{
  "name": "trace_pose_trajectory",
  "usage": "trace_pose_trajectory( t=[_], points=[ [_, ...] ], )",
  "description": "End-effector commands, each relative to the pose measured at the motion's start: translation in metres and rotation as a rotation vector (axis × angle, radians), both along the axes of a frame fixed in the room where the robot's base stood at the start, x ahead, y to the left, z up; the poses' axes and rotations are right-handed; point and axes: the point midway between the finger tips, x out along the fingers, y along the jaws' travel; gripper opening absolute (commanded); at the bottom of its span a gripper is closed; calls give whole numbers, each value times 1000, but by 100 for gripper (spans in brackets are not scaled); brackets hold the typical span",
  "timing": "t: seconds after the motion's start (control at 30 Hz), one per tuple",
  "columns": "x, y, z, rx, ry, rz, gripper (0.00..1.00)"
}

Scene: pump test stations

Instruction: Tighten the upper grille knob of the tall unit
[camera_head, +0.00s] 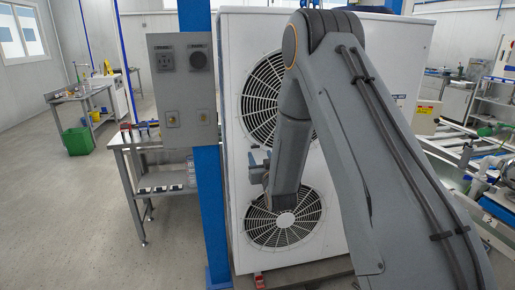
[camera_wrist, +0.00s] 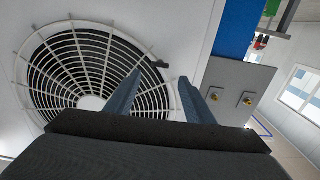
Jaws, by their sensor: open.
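The tall unit (camera_head: 385,65) is a white cabinet with an upper round grille (camera_head: 262,95) and a lower round grille (camera_head: 265,232). My gripper (camera_head: 257,165) is in front of the unit's face, between the two grilles at their left side. The wrist view, turned over, shows a white-barred grille (camera_wrist: 75,75), apparently the upper one. The gap in depth cannot be told. In the head view the knob cannot be made out.
A blue post (camera_head: 207,195) carrying a grey control box (camera_head: 183,85) stands just left of the unit. A workbench (camera_head: 150,140) with small items is behind it. Pipework (camera_head: 475,150) fills the right. The floor at the left is open.

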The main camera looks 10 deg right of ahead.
Motion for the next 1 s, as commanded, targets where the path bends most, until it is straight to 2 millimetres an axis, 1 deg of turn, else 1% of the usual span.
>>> trace_pose_trajectory(
  t=[0.2,0.4,0.5,0.6,0.83,0.87,1.0],
  points=[
    [32,0,2,0,0,0,48],
    [59,0,1,0,1,0,48],
    [67,0,1,0,1,0,48],
    [70,0,1,0,2,0,48],
    [71,0,0,0,2,0,48],
    [71,0,0,0,2,0,45],
    [71,0,0,0,2,0,21]
  ],
)
